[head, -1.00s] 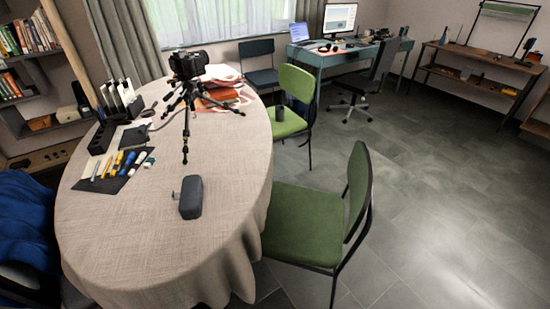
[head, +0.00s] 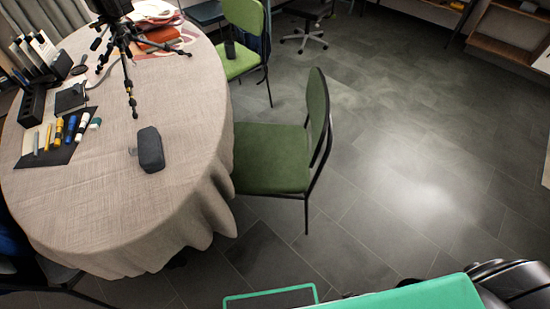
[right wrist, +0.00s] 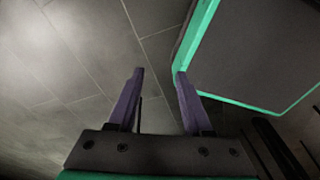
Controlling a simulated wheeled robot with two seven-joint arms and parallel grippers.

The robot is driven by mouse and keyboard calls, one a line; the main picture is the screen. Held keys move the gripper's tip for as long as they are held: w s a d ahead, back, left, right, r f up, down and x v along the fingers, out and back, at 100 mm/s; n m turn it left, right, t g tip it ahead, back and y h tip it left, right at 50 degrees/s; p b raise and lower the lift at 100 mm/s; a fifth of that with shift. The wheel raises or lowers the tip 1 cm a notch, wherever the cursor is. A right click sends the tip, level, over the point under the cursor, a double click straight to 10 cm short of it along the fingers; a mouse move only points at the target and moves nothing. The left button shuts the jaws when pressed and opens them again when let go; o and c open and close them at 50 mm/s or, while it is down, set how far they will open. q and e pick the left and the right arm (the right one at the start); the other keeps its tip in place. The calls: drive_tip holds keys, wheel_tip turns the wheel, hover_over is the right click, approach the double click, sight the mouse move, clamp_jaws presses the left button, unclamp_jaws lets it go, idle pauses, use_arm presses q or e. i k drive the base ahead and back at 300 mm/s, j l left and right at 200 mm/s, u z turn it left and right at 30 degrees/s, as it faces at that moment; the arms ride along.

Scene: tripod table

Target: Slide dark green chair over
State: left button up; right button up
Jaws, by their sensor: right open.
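The dark green chair (head: 272,158) stands upright at the right side of the round table, its seat edge close to the tablecloth and its backrest (head: 318,118) facing right. In the right wrist view my right gripper (right wrist: 158,75) is open, with its two purple fingers apart and grey floor tiles beyond them. The chair is not recognisable in that view. In the head view the right gripper's fingers cannot be made out. My left gripper is not in view.
The cloth-covered table (head: 130,200) fills the left, with a tripod (head: 122,50), a grey case (head: 150,150) and markers on it. A lighter green chair (head: 245,45) stands behind. The floor (head: 420,160) right of the dark green chair is clear.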

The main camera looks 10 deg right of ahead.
sight(270, 160)
drive_tip(key=l+u, duration=0.2)
drive_tip(key=l, duration=0.3)
drive_tip(key=l+u, duration=0.15)
drive_tip(key=l, duration=0.4)
drive_tip(key=l+u, duration=0.2)
drive_tip(key=l, duration=0.3)
drive_tip(key=k+l+u, duration=0.2)
drive_tip(key=l, duration=0.35)
drive_tip(key=l+u, duration=0.15)
drive_tip(key=l, duration=0.35)
drive_tip(key=k+l+u, duration=0.2)
drive_tip(key=l, duration=0.3)
drive_tip(key=i, duration=0.05)
